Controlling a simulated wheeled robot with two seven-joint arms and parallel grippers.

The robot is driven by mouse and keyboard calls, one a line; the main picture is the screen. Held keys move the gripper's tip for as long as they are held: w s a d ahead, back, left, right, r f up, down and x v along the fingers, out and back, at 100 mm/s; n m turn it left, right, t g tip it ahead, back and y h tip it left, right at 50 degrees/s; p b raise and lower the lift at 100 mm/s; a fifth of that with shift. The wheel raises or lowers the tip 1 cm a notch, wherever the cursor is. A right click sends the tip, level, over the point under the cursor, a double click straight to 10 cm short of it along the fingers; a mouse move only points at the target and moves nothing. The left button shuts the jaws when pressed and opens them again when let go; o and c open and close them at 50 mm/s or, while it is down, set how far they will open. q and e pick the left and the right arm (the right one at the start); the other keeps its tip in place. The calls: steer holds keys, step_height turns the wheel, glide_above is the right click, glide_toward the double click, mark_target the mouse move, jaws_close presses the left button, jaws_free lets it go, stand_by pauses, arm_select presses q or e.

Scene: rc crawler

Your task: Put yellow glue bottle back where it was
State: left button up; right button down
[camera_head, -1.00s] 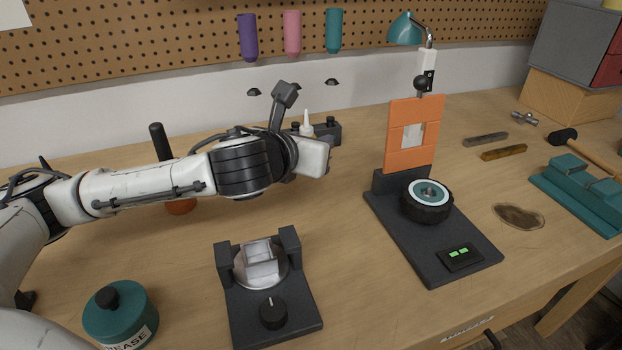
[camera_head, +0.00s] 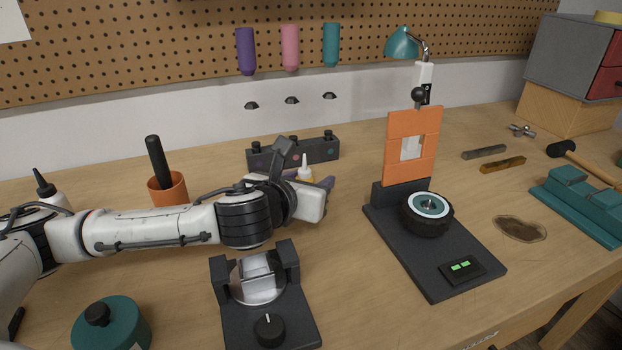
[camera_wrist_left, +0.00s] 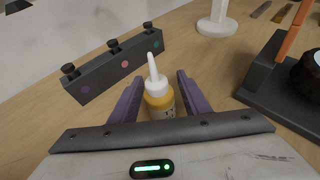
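The yellow glue bottle (camera_head: 305,174) has a white pointed nozzle; it shows upright in the wrist view (camera_wrist_left: 159,100). My left gripper (camera_head: 318,186) is around it, with a purple finger on each side in the wrist view (camera_wrist_left: 160,92). The fingers look closed on the bottle's body. The bottle's lower part is hidden by my wrist, so I cannot tell whether its base touches the bench. Bottle and gripper are in front of a dark block with knobs (camera_head: 265,158). My right gripper is not in view.
An orange cup with a black-handled tool (camera_head: 168,190) stands behind my left forearm. A dark clamp fixture (camera_head: 265,318) and teal grease tin (camera_head: 118,325) are in front. A wheel stand (camera_head: 398,238) with an orange panel is right. Bench between gripper and stand is clear.

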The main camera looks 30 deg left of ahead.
mark_target(305, 179)
arm_select(q)
steer(key=shift+r, duration=0.2)
steer(key=v, duration=0.7)
steer(key=shift+s+r+p, duration=0.1)
steer(key=shift+s+p, duration=0.15)
steer(key=shift+p, duration=0.15)
stand_by(1.0)
